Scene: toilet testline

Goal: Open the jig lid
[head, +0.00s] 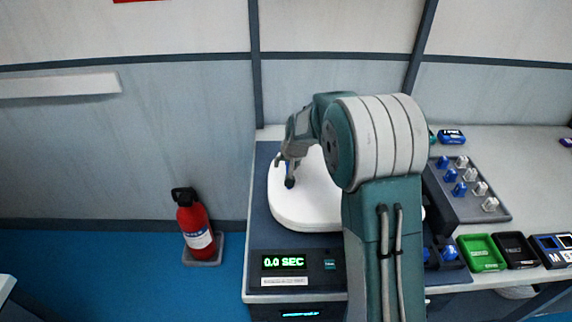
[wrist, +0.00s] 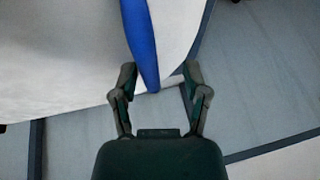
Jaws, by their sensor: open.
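The white rounded jig lid (head: 305,210) lies on the dark blue jig base (head: 262,215) at the left end of the bench. My gripper (head: 284,172) is over the lid's left part, fingers pointing down. In the wrist view my gripper (wrist: 160,74) is open, with its two fingertips apart. A blue strip (wrist: 141,40) runs down from the top of that view and its end reaches between the fingertips. White surface (wrist: 60,60) lies on both sides of it. I cannot tell whether the fingers touch the strip. My arm hides the lid's right part.
A timer display (head: 284,262) reads 0.0 SEC on the jig's front. To the right are a rack of blue and silver parts (head: 465,190), a green tray (head: 481,253) and a black tray (head: 515,250). A fire extinguisher (head: 195,226) stands on the floor at left.

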